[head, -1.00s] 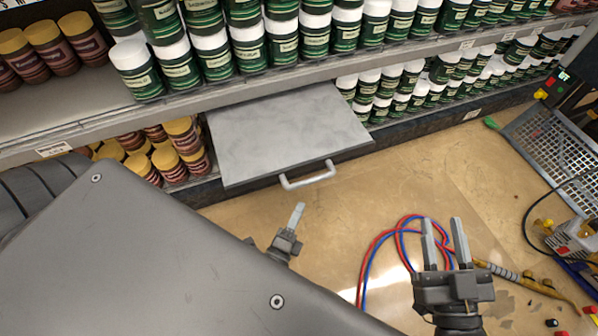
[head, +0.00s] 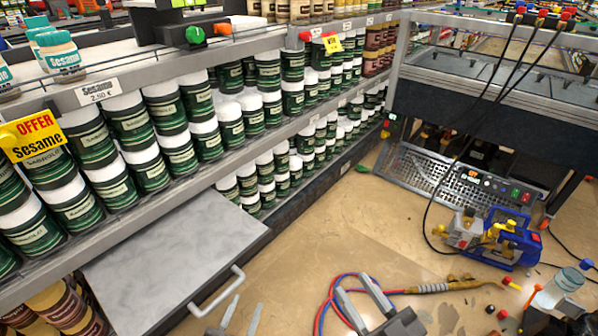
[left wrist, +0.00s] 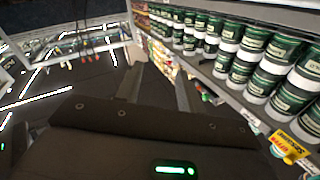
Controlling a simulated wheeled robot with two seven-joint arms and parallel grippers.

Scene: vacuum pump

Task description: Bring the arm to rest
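My left gripper (head: 242,308) is at the bottom of the head view, in front of the grey drawer's handle. Its two fingers are apart with nothing between them. In the left wrist view its fingers (left wrist: 156,88) also stand apart and empty. My right gripper (head: 362,300) is at the bottom, further right, with its fingers apart and empty. It appears over or near the red and blue hoses (head: 322,304); the gap cannot be told. The blue and grey pump unit (head: 514,242) stands on the floor at the right, away from both grippers.
A shelf rack with green jars (head: 150,168) runs along the left. A grey drawer (head: 175,262) with a handle (head: 222,292) juts from its lower part. A metal bench (head: 490,90) stands at the back right. Small coloured fittings and a clear jar (head: 560,288) lie at the lower right.

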